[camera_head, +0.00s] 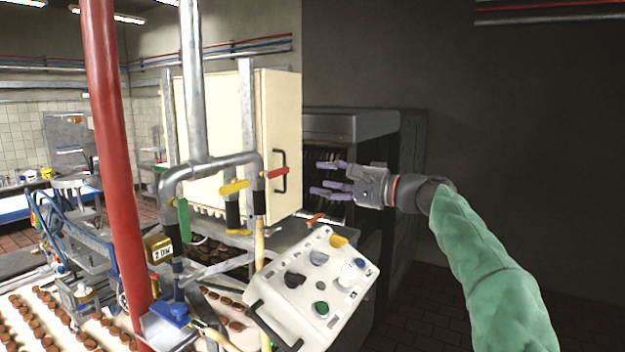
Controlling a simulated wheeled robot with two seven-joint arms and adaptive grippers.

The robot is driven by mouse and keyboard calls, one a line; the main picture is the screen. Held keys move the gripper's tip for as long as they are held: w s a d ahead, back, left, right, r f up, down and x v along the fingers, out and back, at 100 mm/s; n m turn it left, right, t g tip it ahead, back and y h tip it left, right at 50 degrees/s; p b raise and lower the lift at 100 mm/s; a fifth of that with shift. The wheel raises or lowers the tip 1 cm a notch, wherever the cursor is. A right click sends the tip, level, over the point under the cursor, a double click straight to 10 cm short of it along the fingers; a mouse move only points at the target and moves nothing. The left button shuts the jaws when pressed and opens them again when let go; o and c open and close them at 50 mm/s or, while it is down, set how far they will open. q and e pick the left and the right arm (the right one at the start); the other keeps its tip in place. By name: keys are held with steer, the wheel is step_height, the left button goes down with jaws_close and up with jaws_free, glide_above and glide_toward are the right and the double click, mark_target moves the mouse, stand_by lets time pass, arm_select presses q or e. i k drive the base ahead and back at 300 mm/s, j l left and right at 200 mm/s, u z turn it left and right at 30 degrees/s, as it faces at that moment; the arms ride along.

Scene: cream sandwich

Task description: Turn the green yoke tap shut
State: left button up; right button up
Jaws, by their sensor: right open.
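The green tap handle (184,219) hangs upright along the left leg of the grey yoke pipe (210,166). A yellow handle (234,187) sits tilted at the middle branch, and a red handle (278,173) sits at the right branch. My right gripper (322,178) is open and empty, its fingers pointing left. In the picture it is right of the red handle and well apart from the green one. My left gripper is not in view.
A red post (115,170) stands left of the green handle. A brass tag (159,249) hangs below it. A white control panel (318,285) with coloured knobs stands at the lower middle. A cream cabinet (278,130) is behind the pipes. The right side looks clear.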

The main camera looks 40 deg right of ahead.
mark_target(182, 204)
steer(key=k+l, duration=0.3)
steer(key=k, duration=0.15)
steer(key=k+l, duration=0.25)
steer(key=k, duration=0.2)
